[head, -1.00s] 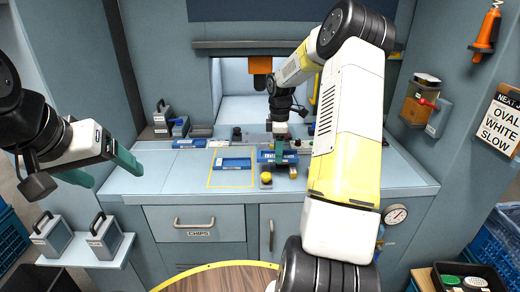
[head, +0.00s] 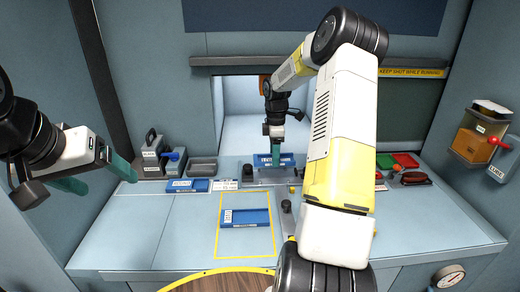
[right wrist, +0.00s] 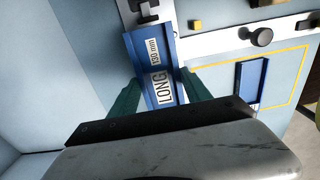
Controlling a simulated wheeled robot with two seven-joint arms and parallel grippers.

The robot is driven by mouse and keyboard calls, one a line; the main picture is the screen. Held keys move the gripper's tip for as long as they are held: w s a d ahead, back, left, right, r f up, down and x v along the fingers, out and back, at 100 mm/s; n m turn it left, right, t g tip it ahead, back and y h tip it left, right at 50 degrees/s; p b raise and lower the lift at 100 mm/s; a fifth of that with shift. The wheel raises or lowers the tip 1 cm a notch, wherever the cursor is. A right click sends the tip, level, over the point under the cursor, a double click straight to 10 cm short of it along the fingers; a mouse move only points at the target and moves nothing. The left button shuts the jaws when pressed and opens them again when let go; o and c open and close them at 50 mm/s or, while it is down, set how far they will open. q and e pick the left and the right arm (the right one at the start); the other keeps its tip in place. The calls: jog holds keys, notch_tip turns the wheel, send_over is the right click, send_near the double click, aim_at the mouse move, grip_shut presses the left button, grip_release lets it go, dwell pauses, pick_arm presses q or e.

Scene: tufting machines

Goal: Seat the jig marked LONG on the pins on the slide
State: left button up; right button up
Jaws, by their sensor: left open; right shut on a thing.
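My right gripper (head: 273,163) is shut on a blue jig (head: 286,160) at the machine's opening. In the right wrist view the jig (right wrist: 152,58) reads LONG and 130 mm, held between green fingers (right wrist: 160,92). The jig is over or at the grey slide (head: 262,183); I cannot tell whether it touches it. The pins are not clearly visible. My left gripper (head: 97,176) is open and empty over the left side, away from the jig.
Another blue jig (head: 250,224) lies inside a yellow outline on the bench. A further blue piece (head: 180,186), a grey tray (head: 202,168) and grey blocks stand at the back left. Red and green trays (head: 405,160) are at the back right. The front left bench is clear.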

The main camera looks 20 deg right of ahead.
aim_at(274, 177)
jog(key=shift+f, duration=2.7)
jog(key=shift+f, duration=0.75)
jog(key=o, duration=1.9)
jog(key=shift+r, duration=3.55)
